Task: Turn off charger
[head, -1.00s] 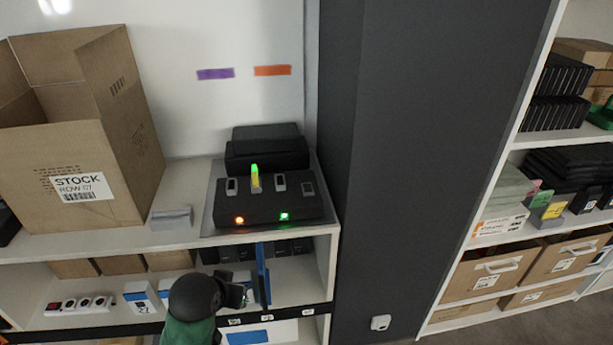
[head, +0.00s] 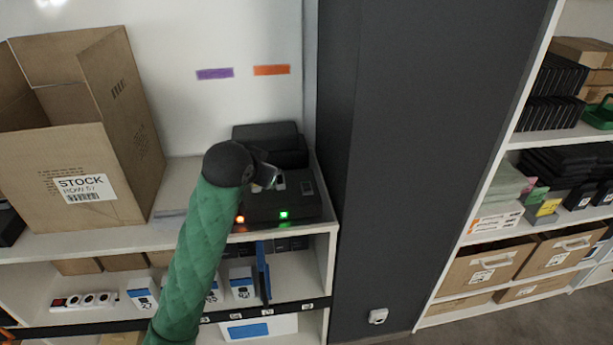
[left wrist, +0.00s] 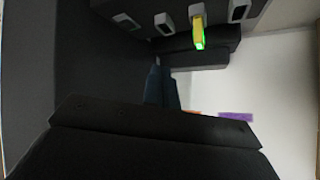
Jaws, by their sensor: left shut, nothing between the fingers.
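The black charger (head: 300,208) sits on the shelf top at the right end, with an orange light and a green light lit on its front edge. My left gripper (head: 268,178) is shut and empty, over the charger's left part, and it hides some of its slots. In the left wrist view, the charger (left wrist: 165,10) shows at the top with several grey-rimmed slots. A yellow stick with a lit green tip (left wrist: 199,33) stands in one slot. My left gripper's dark fingers (left wrist: 160,88) are below and left of it in that view. My right gripper is not in view.
A dark box (head: 270,145) stands behind the charger. An open stock carton (head: 95,165) stands to the left. A dark pillar (head: 400,150) rises to the right. The lower shelf holds a white socket strip (head: 88,299) and small boxes. A purple label and an orange label are on the wall.

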